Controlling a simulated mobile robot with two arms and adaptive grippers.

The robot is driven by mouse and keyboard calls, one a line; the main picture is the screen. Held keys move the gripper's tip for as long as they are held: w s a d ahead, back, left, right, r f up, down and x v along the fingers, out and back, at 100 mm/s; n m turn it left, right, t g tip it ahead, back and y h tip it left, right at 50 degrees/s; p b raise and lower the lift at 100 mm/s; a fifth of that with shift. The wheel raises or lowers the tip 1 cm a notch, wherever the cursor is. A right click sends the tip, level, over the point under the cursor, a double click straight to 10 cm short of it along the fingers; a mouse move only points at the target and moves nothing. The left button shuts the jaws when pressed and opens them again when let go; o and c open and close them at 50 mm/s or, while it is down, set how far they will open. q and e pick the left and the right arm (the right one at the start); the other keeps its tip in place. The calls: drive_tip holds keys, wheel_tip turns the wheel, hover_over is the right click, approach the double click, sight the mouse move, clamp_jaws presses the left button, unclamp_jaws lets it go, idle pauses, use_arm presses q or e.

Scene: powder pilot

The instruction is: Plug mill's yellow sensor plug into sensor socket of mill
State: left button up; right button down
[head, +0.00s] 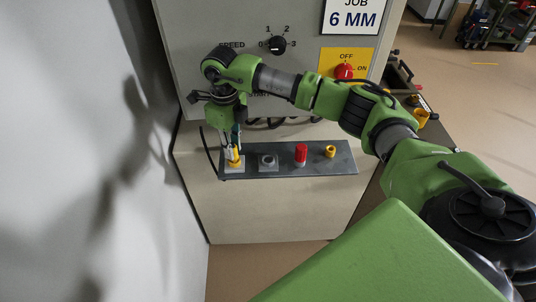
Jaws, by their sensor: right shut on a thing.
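My right gripper (234,142) points down over the left end of a dark shelf on the mill's front. It is shut on the yellow sensor plug (235,159), which is upright. The plug is at a pale square socket base (228,170) at the shelf's left end. I cannot tell whether it is seated in the socket or just above it. A white piece shows beside the plug at the fingertips. My left gripper is not in view.
The dark shelf (335,168) also carries a grey round socket (267,161), a red plug (301,153) and a yellow ring-shaped part (330,151). The mill (220,25) has a speed dial (278,45) and a red switch (344,71). A wall (70,150) stands close on the left.

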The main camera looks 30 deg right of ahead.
drive_tip(key=shift+f+b, duration=0.3)
drive_tip(key=shift+f, duration=0.2)
drive_tip(key=c, duration=1.8)
unclamp_jaws()
drive_tip(key=shift+c, duration=1.4)
drive_tip(key=shift+r, duration=0.1)
drive_tip(key=shift+r+p, duration=2)
drive_tip(key=shift+r, duration=1.55)
